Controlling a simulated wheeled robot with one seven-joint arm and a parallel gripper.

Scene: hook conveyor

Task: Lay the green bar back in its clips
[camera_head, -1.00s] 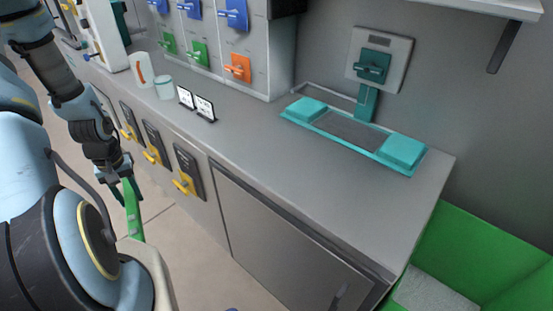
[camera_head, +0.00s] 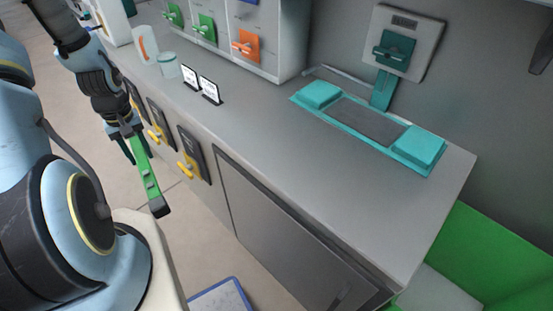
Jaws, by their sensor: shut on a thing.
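The green bar (camera_head: 148,176) is in my gripper (camera_head: 130,142), in front of the counter's front panel at the left. It slants downward, and its dark lower end hangs free over the floor. My gripper is shut on the bar near its upper end, and the fingers are partly hidden. I cannot make out clips for the bar in this view. A teal fixture with two raised end blocks (camera_head: 420,150) and a dark middle lies on the counter.
The grey counter (camera_head: 270,150) has free room in its middle. Two small cards (camera_head: 209,90) and cups (camera_head: 167,66) stand at its back left. Yellow-handled switches (camera_head: 188,168) stick out of its front. A blue-rimmed panel (camera_head: 222,298) lies on the floor. A green bin (camera_head: 490,255) stands right.

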